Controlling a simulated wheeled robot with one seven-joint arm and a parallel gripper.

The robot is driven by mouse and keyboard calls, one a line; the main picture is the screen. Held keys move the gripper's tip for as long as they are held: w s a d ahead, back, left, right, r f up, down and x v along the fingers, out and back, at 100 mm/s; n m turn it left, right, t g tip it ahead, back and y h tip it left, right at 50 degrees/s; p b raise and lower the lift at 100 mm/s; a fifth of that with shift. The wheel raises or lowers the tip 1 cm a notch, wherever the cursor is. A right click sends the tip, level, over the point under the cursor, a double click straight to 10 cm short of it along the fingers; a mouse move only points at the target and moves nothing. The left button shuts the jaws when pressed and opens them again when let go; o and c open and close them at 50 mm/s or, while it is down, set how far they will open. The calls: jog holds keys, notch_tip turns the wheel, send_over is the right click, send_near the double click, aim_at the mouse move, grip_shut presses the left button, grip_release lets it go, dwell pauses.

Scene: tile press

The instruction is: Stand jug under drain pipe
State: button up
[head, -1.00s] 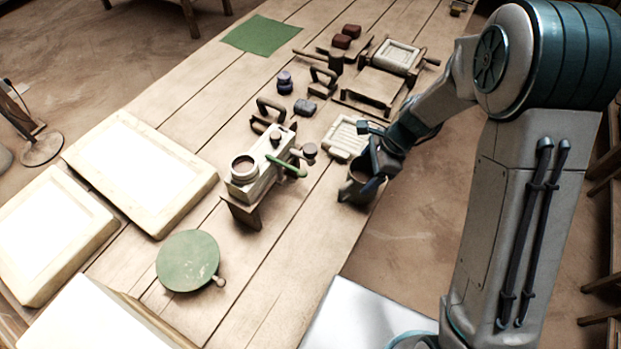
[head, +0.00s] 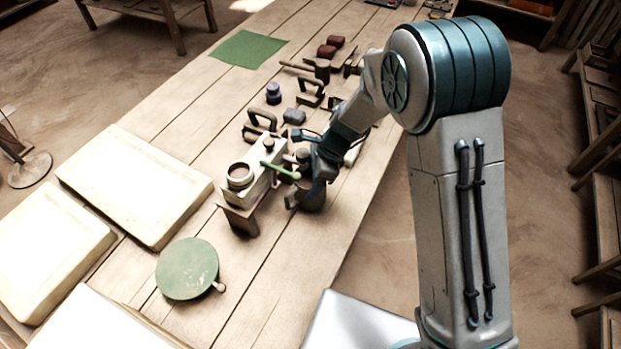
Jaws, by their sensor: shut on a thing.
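The jug (head: 314,200) is dark grey-brown and partly hidden behind my gripper and wrist. My gripper (head: 297,194) is shut on the jug, which looks upright. The drain pipe (head: 280,170) is a thin green tube sticking out to the right from the pale box-shaped machine (head: 249,186). The jug is just right of and below the pipe's free end in the head view. I cannot tell whether the jug's mouth is directly under the pipe, or whether its base touches the table.
The machine stands on a small wooden stand on the plank table (head: 262,262). A green round turntable (head: 187,268) is in front, and pale slabs (head: 135,185) lie left. The table's right edge is close to the jug.

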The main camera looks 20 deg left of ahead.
jog(key=o, duration=1.8)
jog(key=shift+f, duration=0.1)
jog(key=shift+o, duration=0.2)
jog(key=shift+r, duration=0.3)
jog(key=v, duration=1.2)
jog(key=s+d+r+n+t+h, duration=0.1)
jog(key=s+d+r+n, duration=0.2)
jog(key=d, duration=0.6)
jog(key=s+d+r+n+t, duration=0.1)
jog(key=d+r+n+t, duration=0.15)
jog(key=d+r, duration=0.45)
jog(key=s+d+n+t+h, duration=0.1)
jog(key=s+d+n+h, duration=0.2)
jog(key=s+d+n, duration=0.4)
jog(key=s+d, duration=0.3)
jog(key=d, duration=0.4)
jog(key=shift+d+r, duration=0.25)
jog(key=shift+d, duration=0.1)
